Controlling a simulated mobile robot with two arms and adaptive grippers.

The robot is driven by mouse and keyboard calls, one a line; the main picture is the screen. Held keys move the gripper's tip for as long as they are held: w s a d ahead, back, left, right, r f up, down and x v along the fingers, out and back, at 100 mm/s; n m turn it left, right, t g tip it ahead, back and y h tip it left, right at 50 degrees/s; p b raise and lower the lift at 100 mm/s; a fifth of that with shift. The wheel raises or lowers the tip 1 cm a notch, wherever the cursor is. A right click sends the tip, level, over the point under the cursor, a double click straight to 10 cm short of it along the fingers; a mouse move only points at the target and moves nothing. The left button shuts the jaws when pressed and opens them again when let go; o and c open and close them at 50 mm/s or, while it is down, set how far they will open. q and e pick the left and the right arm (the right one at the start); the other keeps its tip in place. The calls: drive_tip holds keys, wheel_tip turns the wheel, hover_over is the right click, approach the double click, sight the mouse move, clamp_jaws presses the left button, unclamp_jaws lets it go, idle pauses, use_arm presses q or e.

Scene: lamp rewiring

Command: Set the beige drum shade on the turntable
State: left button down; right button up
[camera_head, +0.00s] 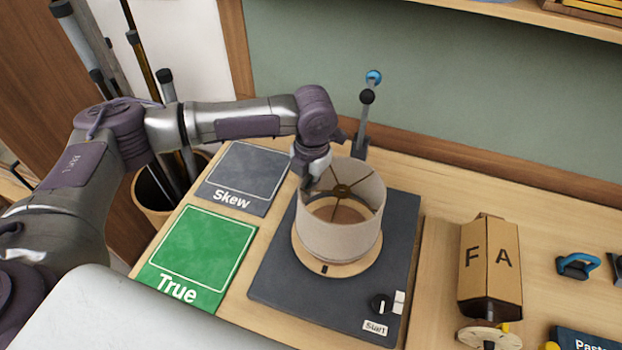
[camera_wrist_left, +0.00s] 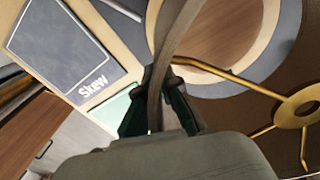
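The beige drum shade (camera_head: 337,237) is upright over the round wooden turntable (camera_head: 345,270) on the dark base board. Its lower edge is at or just above the disc; I cannot tell whether it touches. My left gripper (camera_head: 312,184) is at the shade's back-left upper rim. In the left wrist view my left gripper (camera_wrist_left: 160,108) has a finger on each side of the shade wall (camera_wrist_left: 170,50) and is shut on it. The shade's brass spider ring (camera_wrist_left: 298,108) shows there, with the turntable (camera_wrist_left: 215,40) below. My right gripper is not in view.
Left of the dark base board (camera_head: 275,285) lie the grey Skew pad (camera_head: 243,175) and the green True pad (camera_head: 200,250). A small post (camera_head: 364,120) stands behind. A knob (camera_head: 380,303) sits at the board's front right. A cardboard box (camera_head: 490,265) stands further right.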

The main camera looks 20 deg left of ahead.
use_arm(q)
drive_tip(key=shift+w+f+b, duration=0.15)
drive_tip(key=shift+f+b, duration=0.25)
drive_tip(key=shift+f, duration=0.15)
drive_tip(key=shift+w+f+b, duration=0.15)
drive_tip(key=shift+f+b, duration=0.25)
drive_tip(key=shift+f, duration=0.15)
drive_tip(key=shift+f+b, duration=0.9)
drive_tip(key=shift+f, duration=0.8)
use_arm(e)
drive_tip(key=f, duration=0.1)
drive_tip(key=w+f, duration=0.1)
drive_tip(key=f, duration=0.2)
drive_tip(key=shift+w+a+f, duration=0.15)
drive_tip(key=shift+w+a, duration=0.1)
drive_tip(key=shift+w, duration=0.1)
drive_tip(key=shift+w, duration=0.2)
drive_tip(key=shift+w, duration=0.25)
use_arm(q)
drive_tip(key=shift+w+p, duration=0.1)
drive_tip(key=shift+p, duration=0.2)
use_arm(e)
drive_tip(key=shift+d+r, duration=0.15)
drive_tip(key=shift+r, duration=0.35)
